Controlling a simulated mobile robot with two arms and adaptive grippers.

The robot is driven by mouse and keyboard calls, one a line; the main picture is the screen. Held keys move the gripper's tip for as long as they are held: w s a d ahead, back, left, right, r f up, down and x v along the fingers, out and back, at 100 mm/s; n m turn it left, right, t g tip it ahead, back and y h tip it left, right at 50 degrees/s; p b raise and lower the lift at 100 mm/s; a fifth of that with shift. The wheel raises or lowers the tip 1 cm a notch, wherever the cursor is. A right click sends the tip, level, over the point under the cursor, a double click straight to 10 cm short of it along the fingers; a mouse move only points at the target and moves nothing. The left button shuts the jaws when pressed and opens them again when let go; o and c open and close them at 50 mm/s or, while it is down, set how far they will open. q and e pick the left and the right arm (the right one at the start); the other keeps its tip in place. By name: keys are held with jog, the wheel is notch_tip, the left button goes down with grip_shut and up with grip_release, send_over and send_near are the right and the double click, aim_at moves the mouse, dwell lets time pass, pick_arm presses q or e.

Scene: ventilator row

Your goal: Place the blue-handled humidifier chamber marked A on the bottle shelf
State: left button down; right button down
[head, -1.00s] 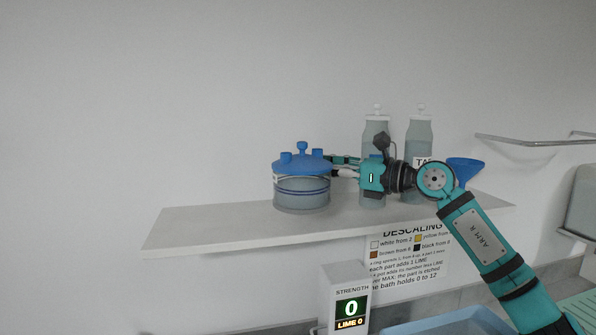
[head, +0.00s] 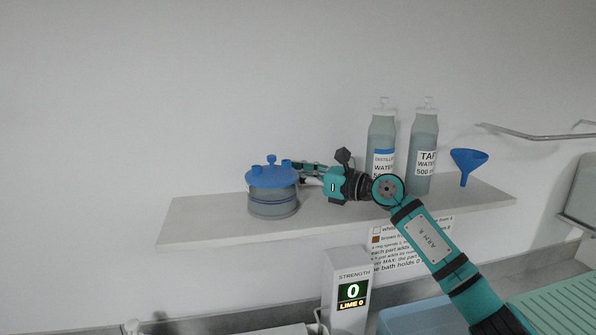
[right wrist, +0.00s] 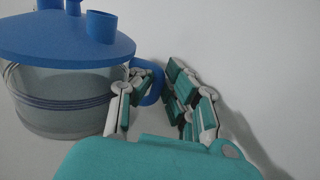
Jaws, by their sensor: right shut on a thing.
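The humidifier chamber (head: 274,203) has a blue lid with ports and a clear grey body with dark bands. It is upright over the left part of the bottle shelf (head: 200,228); I cannot tell whether its base touches the shelf. No letter is readable on it. My right gripper (head: 303,168) reaches it from the right. In the right wrist view, the fingers (right wrist: 150,92) are closed about the blue handle (right wrist: 153,80) at the side of the chamber (right wrist: 62,95). My left gripper is not in view.
A distilled water bottle (head: 382,140), a tap water bottle (head: 424,150) and a blue funnel (head: 467,164) stand right of the chamber. The shelf's left end is clear. Below are a strength display (head: 350,290) and a blue tray (head: 420,315). A rail (head: 530,135) is at right.

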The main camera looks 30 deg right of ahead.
jog(key=c, duration=1.4)
grip_release()
jog(key=shift+f, duration=0.1)
jog(key=shift+c, duration=0.2)
jog(key=b+v, duration=0.6)
jog(key=v, duration=0.5)
jog(key=shift+s+f+b, duration=0.1)
jog(key=shift+f+b, duration=0.05)
jog(key=shift+b, duration=0.25)
jog(key=shift+s+d+r, duration=0.15)
jog(key=shift+s+r, duration=0.15)
jog(key=shift+s, duration=0.15)
